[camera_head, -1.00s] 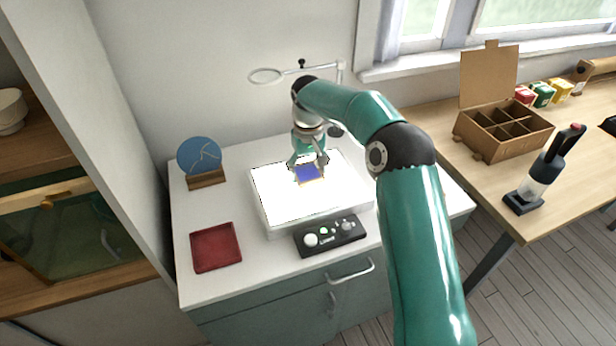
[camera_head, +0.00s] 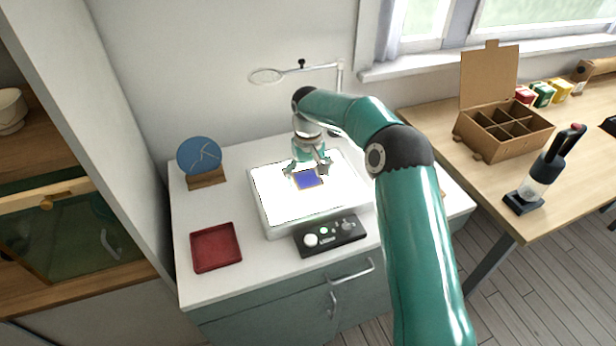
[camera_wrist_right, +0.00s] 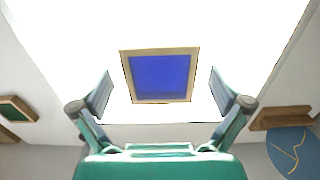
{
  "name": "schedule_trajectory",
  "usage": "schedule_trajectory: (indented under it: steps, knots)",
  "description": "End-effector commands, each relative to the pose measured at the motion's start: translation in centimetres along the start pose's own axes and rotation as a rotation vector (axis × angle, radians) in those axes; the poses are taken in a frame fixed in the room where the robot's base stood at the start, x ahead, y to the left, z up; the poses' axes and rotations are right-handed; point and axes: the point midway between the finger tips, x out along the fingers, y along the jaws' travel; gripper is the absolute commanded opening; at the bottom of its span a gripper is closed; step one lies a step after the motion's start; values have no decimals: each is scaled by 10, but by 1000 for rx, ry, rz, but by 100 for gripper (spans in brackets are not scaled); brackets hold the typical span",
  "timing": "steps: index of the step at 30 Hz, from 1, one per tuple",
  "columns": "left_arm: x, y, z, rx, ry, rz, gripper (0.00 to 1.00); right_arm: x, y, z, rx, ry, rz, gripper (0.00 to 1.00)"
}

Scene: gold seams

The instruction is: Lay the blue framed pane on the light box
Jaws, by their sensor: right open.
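The blue framed pane (camera_head: 308,180) lies on the lit white top of the light box (camera_head: 278,208). In the right wrist view the pane (camera_wrist_right: 160,77) is a blue square in a thin wooden frame, over the bright surface of the light box (camera_wrist_right: 60,40). My right gripper (camera_head: 308,170) is just above the pane. In the right wrist view its two fingers (camera_wrist_right: 162,95) are wide apart on either side of the pane, with gaps between them and the frame. My left gripper is not in view.
A control panel (camera_head: 330,236) sits at the light box's front edge. A red tray (camera_head: 216,247) is front left, and a blue disc with gold seams (camera_head: 199,156) stands on a wooden stand (camera_head: 206,179) behind it. A ring on an arm (camera_head: 266,76) hangs behind the box.

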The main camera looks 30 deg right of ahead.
Motion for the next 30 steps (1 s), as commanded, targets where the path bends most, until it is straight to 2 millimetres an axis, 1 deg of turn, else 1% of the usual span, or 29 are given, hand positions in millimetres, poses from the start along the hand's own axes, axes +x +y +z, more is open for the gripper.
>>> schedule_trajectory:
  steps: [5,8,15,21,25,30]
  knots:
    - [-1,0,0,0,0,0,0,-9,0,0,0,1,0,100]
    - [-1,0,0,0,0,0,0,-22,0,-1,0,3,0,100]
    - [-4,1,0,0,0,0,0,-71,-1,-1,-1,4,0,100]
    - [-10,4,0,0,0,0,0,-106,-1,-1,-1,3,0,100]
    - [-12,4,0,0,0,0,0,-118,-1,-1,-1,2,0,100]
    - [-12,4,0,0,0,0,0,-122,-1,0,-2,0,0,100]
